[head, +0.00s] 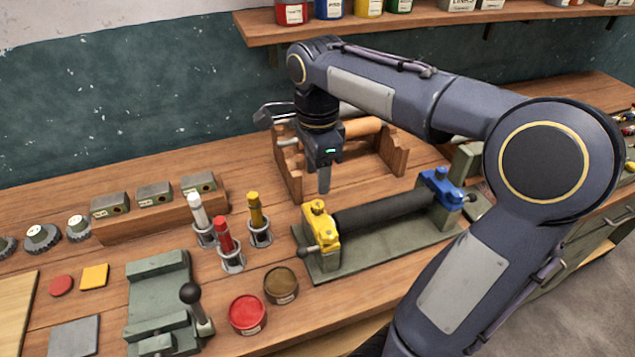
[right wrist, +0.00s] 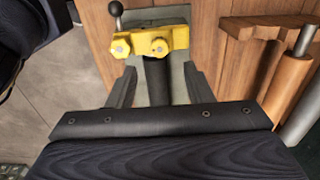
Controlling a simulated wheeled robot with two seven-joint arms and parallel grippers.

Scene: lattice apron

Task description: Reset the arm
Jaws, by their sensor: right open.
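In the head view the black roller (head: 385,210) lies between the yellow block (head: 320,228) and a blue block (head: 440,188). My left gripper is not in view.
A wooden rack (head: 290,172) holding rods stands close behind the gripper. Front left are several coloured tubes in holders, a red tin (head: 247,314), a brown tin (head: 281,284) and a green vise with a lever (head: 158,280). A shelf (head: 300,30) with tins hangs above.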

